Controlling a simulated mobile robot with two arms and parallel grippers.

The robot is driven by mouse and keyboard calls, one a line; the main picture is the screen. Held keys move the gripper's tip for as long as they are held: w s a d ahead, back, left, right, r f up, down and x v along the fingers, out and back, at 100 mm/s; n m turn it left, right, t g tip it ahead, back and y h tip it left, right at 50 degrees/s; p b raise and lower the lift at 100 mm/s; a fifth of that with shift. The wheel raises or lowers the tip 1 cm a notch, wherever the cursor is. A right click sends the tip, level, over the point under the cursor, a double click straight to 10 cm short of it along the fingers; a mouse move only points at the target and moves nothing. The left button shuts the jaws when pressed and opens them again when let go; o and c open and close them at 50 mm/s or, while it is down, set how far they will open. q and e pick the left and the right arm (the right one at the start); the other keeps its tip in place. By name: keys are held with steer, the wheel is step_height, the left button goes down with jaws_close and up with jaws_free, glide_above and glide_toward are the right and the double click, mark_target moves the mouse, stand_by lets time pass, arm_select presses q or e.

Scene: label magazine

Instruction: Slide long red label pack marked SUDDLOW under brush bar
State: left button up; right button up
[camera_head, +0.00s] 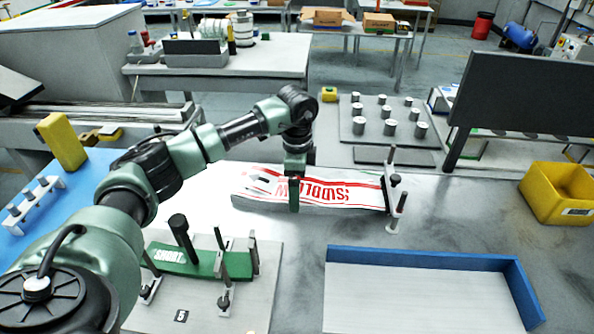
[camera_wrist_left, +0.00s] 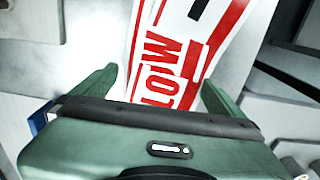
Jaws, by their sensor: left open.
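The long SUDDLOW label pack (camera_head: 345,192) is white with red lettering and stripes. It lies flat on the grey table, and its right end reaches a bar on metal posts (camera_head: 397,185), which looks like the brush bar. I cannot tell whether that end is under the bar. My left gripper (camera_head: 294,198) is open, pointing down over the left half of the pack. In the left wrist view the pack (camera_wrist_left: 165,55) runs between the spread fingers (camera_wrist_left: 160,82); contact is unclear. My right gripper is not in view.
A green label pack (camera_head: 180,258) sits among posts on a plate at the near left. A blue-edged tray (camera_head: 420,295) is at the near right. A yellow bin (camera_head: 558,195) stands far right. Several metal cylinders (camera_head: 388,128) stand on a plate behind.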

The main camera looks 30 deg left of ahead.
mark_target(340, 195)
arm_select(q)
steer(key=shift+f, duration=0.9)
steer(key=shift+w+r, duration=0.1)
steer(key=c, duration=1.9)
steer(key=shift+w+d, duration=0.3)
steer(key=shift+d, duration=0.3)
steer(key=shift+w+d, duration=0.3)
steer(key=shift+d, duration=0.35)
steer(key=shift+w+d, duration=0.3)
steer(key=shift+d, duration=0.3)
steer(key=shift+w+d+b, duration=0.15)
steer(key=shift+w+d, duration=0.35)
steer(key=shift+d, duration=0.6)
steer(key=shift+w+d+b, duration=0.1)
steer(key=shift+w+d, duration=0.45)
steer(key=shift+d, duration=0.5)
steer(key=shift+w+d+b, duration=0.15)
steer(key=shift+w+d, duration=0.35)
steer(key=shift+d, duration=0.6)
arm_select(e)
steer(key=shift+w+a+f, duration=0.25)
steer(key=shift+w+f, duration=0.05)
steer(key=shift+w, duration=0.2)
arm_select(q)
steer(key=o, duration=1.9)
steer(key=shift+s, duration=0.1)
